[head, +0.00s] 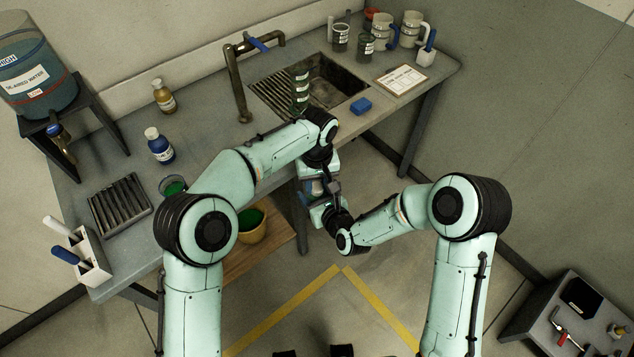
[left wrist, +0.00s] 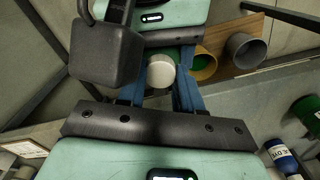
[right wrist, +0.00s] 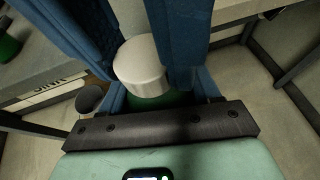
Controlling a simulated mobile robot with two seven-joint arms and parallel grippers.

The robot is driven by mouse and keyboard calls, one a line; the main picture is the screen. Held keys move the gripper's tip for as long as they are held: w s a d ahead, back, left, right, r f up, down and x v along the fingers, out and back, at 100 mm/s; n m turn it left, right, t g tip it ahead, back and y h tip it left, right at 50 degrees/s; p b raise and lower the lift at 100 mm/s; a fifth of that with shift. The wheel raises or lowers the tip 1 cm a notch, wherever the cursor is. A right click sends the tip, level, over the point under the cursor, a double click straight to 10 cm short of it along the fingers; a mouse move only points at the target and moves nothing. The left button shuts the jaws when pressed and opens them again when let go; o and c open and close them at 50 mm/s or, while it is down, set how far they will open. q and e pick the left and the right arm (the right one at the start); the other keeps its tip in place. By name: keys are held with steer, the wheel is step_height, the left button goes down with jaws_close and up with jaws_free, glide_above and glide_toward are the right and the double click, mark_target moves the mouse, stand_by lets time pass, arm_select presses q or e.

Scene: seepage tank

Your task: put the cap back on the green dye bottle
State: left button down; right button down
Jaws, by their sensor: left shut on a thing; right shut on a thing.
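My left gripper (head: 318,182) and my right gripper (head: 321,196) meet in front of the bench, below the sink. The white cap (left wrist: 160,72) shows between blue fingers in the left wrist view, and my left gripper is shut on it. In the right wrist view the cap (right wrist: 140,66) sits directly over the green dye bottle (right wrist: 150,99), of which only a green strip shows. My right gripper is shut on the bottle. The fingers hide most of the bottle, and I cannot tell whether the cap is seated. In the head view the grippers hide both.
On the bench stand a blue bottle (head: 159,146), an amber bottle (head: 164,97), a beaker of green liquid (head: 173,186) and a slotted rack (head: 119,206). A tan bucket (head: 252,231) stands below the bench.

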arm_select(q)
steer(key=shift+m, duration=0.6)
steer(key=c, duration=0.8)
jaws_free()
steer(key=shift+o, duration=0.2)
steer(key=shift+r, duration=2.3)
steer(key=shift+c, duration=0.3)
